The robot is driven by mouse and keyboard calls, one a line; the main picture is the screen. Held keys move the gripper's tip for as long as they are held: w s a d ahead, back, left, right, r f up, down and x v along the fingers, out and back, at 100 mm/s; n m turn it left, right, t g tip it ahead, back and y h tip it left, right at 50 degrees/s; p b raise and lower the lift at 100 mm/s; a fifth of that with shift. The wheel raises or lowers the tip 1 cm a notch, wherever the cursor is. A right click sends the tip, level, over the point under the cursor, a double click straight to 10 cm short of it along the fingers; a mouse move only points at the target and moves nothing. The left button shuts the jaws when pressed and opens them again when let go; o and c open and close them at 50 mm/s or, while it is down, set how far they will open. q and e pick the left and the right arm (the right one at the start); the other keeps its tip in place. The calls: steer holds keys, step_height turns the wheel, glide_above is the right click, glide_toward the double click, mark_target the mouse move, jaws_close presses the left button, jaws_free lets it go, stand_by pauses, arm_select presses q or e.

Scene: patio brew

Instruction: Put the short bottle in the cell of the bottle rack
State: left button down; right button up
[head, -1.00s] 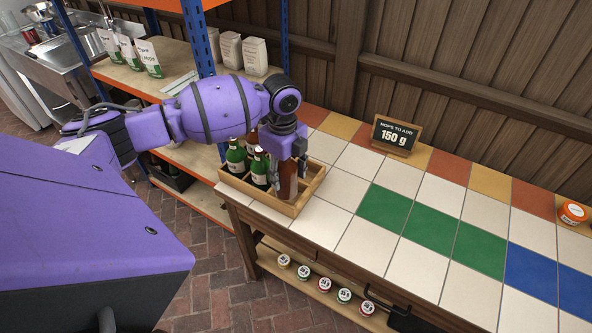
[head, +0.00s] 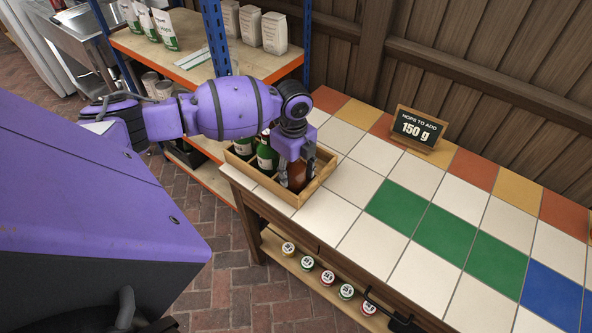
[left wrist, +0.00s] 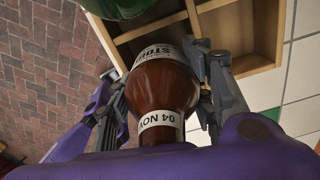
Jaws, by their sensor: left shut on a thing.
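The short bottle (head: 297,176) is brown glass and stands upright at the right part of the wooden bottle rack (head: 312,187). My left gripper (head: 293,178) is shut on it from above. The left wrist view shows the brown bottle (left wrist: 165,90) with white labels between the two fingers, beside empty cells of the rack (left wrist: 200,18). How deep its base sits in the cell is hidden by the gripper and the rack wall. Green bottles (head: 267,156) stand in the rack's left part. My right gripper is not in view.
Tiles right of the rack are clear. A blue shelf post (head: 216,38) and bags (head: 262,28) are behind my arm. Capped jars (head: 327,278) sit on the lower shelf.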

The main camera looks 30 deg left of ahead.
arm_select(q)
steer(key=shift+w+a+f, duration=0.1)
steer(key=shift+w+f, duration=0.1)
steer(key=shift+w, duration=0.1)
steer(key=c, duration=1)
jaws_free()
steer(key=shift+c, duration=0.2)
steer(key=shift+o, duration=1)
steer(key=shift+s, duration=0.1)
step_height(320, 180, up, 12)
steer(key=shift+f, duration=0.25)
steer(key=shift+r, duration=0.4)
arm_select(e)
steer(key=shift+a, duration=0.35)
